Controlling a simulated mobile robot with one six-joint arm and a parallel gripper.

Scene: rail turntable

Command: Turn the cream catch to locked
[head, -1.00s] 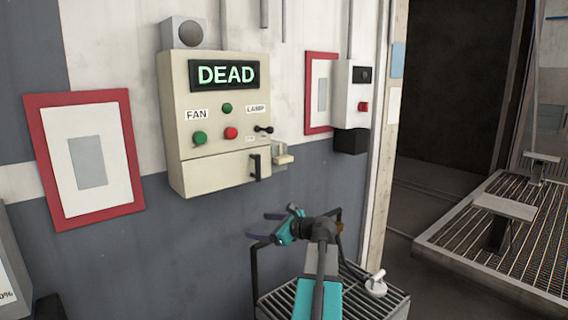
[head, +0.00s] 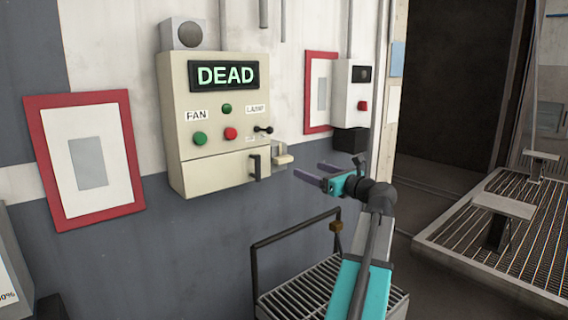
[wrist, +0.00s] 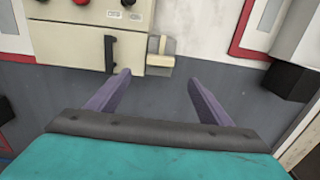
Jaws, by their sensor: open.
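The cream catch (head: 281,159) sits at the lower right side of the cream control box (head: 208,171). In the wrist view the catch (wrist: 159,66) shows as a cream block with a small upright piece, ahead of my fingers and between their lines. My gripper (head: 308,172) is open and empty, a little to the right of the catch and apart from it. In the wrist view its two purple fingers (wrist: 158,84) are spread wide with nothing between them. I cannot tell the catch's setting from any marking.
The box has a lit DEAD display (head: 224,75), a black door handle (head: 254,167), green and red buttons and a small black lever (head: 263,129). A white switch box (head: 353,95) hangs to the right. A slatted platform with a dark rail (head: 290,232) lies below.

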